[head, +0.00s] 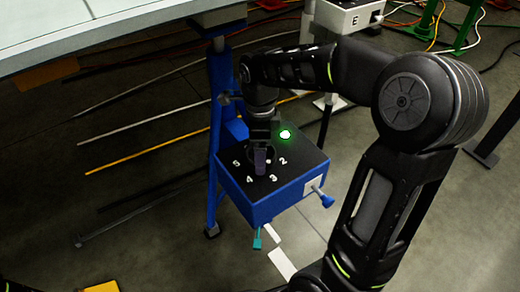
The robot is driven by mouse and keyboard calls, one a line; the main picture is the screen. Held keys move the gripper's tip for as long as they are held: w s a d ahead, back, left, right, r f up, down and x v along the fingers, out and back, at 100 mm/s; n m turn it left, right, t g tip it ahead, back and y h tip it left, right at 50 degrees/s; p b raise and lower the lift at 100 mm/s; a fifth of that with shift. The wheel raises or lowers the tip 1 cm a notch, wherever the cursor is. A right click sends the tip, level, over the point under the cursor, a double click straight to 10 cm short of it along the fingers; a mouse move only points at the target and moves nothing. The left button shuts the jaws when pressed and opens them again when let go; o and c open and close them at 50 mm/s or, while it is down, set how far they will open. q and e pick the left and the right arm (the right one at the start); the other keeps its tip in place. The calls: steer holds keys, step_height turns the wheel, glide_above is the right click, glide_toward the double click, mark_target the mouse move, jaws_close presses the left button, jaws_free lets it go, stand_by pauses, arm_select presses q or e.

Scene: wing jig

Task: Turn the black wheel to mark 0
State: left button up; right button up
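The blue box (285,201) has a black top face with white numbers 5, 4, 3 and 2 around its near side. A green lamp (285,134) glows at its far right. My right gripper (260,160) points down at the middle of this face, where the black wheel (269,161) sits among the numbers. The gripper and wrist cover most of the wheel and the marks on its far side. A small white dot shows beside the fingers. I cannot tell which mark the wheel points to, or whether the fingers grip it. My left gripper is out of view.
The box is beside a blue post (221,110) under a large pale panel (100,25). A blue knob (326,200) and a teal fitting (257,240) stick out of the box. A white box marked E (348,17) and cables are behind. Rods lie at left.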

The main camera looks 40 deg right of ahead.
steer(key=c, duration=1)
steer(key=shift+o, duration=0.2)
steer(key=shift+r, duration=0.1)
